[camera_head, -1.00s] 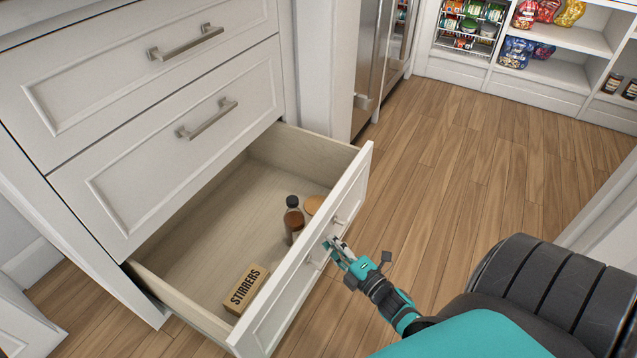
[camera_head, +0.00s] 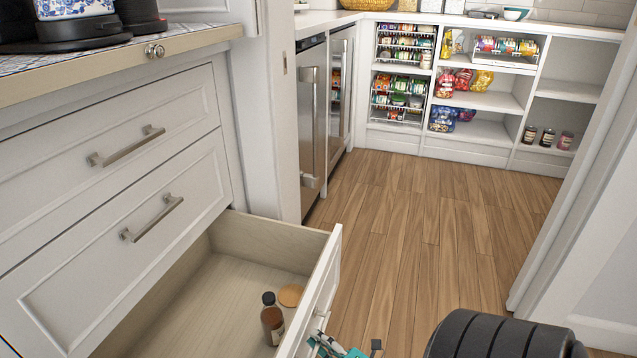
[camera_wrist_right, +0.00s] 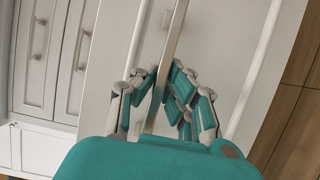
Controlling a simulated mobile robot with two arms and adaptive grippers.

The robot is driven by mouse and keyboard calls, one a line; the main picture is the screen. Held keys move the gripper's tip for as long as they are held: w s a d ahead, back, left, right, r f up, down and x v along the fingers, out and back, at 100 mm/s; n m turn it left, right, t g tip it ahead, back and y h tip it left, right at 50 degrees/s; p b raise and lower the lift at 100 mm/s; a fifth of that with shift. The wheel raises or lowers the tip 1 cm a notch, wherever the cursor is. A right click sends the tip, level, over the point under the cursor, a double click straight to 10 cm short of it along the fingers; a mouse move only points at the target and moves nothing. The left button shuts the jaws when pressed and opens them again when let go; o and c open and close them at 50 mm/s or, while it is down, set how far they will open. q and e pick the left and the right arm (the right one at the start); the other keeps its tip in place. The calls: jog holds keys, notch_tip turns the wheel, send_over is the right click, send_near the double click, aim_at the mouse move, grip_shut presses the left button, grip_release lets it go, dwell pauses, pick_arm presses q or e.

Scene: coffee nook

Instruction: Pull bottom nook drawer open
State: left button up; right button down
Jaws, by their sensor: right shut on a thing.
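The bottom nook drawer (camera_head: 222,284) is pulled well out from the white cabinet, so its pale wooden inside shows in the head view. Its white front panel (camera_head: 327,266) faces right. My right gripper (camera_head: 322,342) is at the outer side of that panel, at the bottom edge of the head view and partly cut off. In the right wrist view the right gripper (camera_wrist_right: 167,82) is shut on the drawer's metal bar handle (camera_wrist_right: 173,38). My left gripper is not in view.
A dark bottle (camera_head: 271,322) and a tan-lidded jar (camera_head: 291,295) stand in the drawer. Two shut drawers (camera_head: 122,200) are above it. Wooden floor (camera_head: 420,235) lies clear to the right, towards stocked shelves (camera_head: 490,100) and a white door frame (camera_head: 575,190).

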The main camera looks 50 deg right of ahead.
jog(key=c, duration=1.4)
grip_release()
jog(key=s, duration=1.2)
